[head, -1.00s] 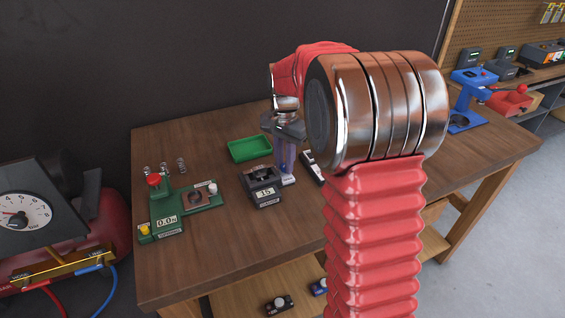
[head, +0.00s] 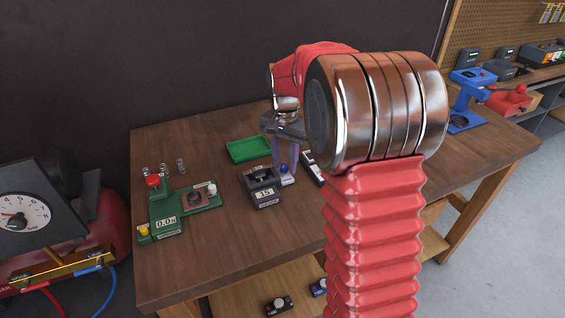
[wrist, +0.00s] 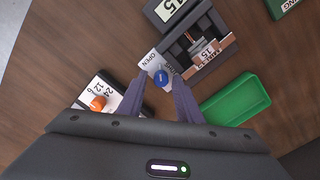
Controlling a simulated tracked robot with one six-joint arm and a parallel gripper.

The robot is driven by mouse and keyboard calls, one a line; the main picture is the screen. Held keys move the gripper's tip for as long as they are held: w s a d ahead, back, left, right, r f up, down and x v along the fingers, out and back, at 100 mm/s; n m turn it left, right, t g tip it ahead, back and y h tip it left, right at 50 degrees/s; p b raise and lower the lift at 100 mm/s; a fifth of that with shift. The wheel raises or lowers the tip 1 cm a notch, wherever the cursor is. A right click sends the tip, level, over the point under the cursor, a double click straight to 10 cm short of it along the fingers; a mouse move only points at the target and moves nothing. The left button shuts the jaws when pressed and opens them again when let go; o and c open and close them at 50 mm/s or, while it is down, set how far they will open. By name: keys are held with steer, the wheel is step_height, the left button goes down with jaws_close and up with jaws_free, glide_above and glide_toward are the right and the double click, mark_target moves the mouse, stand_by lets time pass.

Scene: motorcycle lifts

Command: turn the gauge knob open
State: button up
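The gauge (head: 262,187) is a dark block on the workbench with a display reading about 15; it also shows in the wrist view (wrist: 191,48). Its blue knob (wrist: 161,77) sits on a pale plate (wrist: 150,62) marked OPEN; other lettering on the plate is partly hidden by a finger. The knob also shows in the head view (head: 284,168). My gripper (wrist: 160,80) is open, its two purple fingers on either side of the knob with gaps visible. In the head view my gripper (head: 285,158) points down over the knob. Contact cannot be told.
A green tray (head: 249,150) lies behind the gauge. A green fixture (head: 182,208) with red and yellow knobs stands to its left. The bench front (head: 225,255) is clear.

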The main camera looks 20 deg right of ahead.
mark_target(285, 165)
steer(key=shift+a, duration=0.2)
steer(key=shift+r, duration=0.25)
steer(key=shift+d+r, duration=0.15)
steer(key=shift+r, duration=3.55)
